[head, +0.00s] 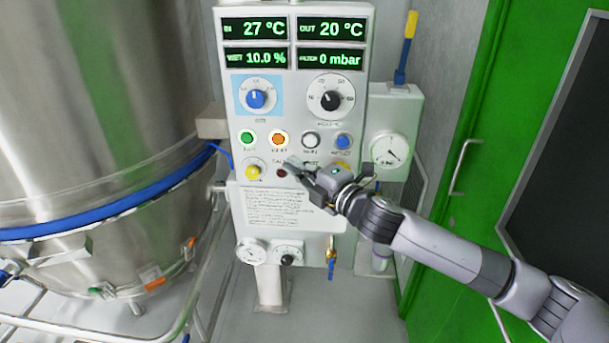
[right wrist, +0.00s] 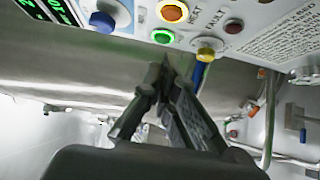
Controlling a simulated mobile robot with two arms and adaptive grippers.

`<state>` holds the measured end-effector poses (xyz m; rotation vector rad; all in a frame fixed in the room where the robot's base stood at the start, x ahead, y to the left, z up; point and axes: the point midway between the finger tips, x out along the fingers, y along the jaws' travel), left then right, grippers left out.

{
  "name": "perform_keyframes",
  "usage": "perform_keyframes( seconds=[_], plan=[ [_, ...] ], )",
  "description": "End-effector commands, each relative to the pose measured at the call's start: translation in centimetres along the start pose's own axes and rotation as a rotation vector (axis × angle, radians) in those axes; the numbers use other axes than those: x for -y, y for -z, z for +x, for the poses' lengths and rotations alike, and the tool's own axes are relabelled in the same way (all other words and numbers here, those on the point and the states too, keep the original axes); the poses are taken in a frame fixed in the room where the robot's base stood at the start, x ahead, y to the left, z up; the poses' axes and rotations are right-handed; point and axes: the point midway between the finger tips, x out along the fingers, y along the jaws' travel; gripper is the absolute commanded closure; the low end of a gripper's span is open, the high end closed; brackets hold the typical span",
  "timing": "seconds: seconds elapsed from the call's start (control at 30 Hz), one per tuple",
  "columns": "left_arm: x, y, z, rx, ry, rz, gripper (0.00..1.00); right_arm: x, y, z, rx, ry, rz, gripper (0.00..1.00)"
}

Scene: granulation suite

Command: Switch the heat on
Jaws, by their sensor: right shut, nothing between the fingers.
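The control panel (head: 293,110) stands upright ahead of me. Its orange heat button (head: 278,139) sits in the button row, right of the green button (head: 246,139). My right gripper (head: 290,168) is shut and empty, in front of the panel just below the orange button. My left gripper is out of view.
Around it are a white button (head: 310,140), a blue button (head: 343,141), a yellow knob (head: 254,171) and a dark red fault lamp (head: 282,173). Displays (head: 293,43) read 27 °C, 20 °C, 10.0 % and 0 mbar. A steel vessel (head: 100,110) stands left, a green door (head: 480,110) right.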

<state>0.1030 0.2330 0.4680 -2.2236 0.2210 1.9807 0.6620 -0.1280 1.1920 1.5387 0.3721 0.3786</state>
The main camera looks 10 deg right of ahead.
Motion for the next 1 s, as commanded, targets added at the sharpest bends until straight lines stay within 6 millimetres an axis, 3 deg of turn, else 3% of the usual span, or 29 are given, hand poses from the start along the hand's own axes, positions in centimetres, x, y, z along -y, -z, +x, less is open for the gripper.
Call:
perform_keyframes(
  seconds=[0.23,0.4,0.77,0.87,0.97,1.0],
  plan=[
    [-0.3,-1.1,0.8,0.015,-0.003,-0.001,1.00,0.1,0.0,-2.3,0.000,0.001,0.002,1.00],
    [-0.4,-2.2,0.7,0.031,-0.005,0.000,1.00,0.0,0.0,-2.5,0.000,0.000,0.002,1.00],
    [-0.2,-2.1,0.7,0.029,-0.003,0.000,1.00,0.0,0.0,-2.5,0.001,0.001,0.003,1.00],
    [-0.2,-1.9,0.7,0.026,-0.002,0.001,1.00,1.3,-0.7,-2.1,0.017,0.016,0.035,1.00],
    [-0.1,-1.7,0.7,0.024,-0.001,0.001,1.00,5.2,-2.5,-1.3,0.067,0.060,0.127,1.00],
    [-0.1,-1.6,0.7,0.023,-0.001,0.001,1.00,7.5,-3.5,-1.1,0.097,0.086,0.177,1.00]
  ],
)
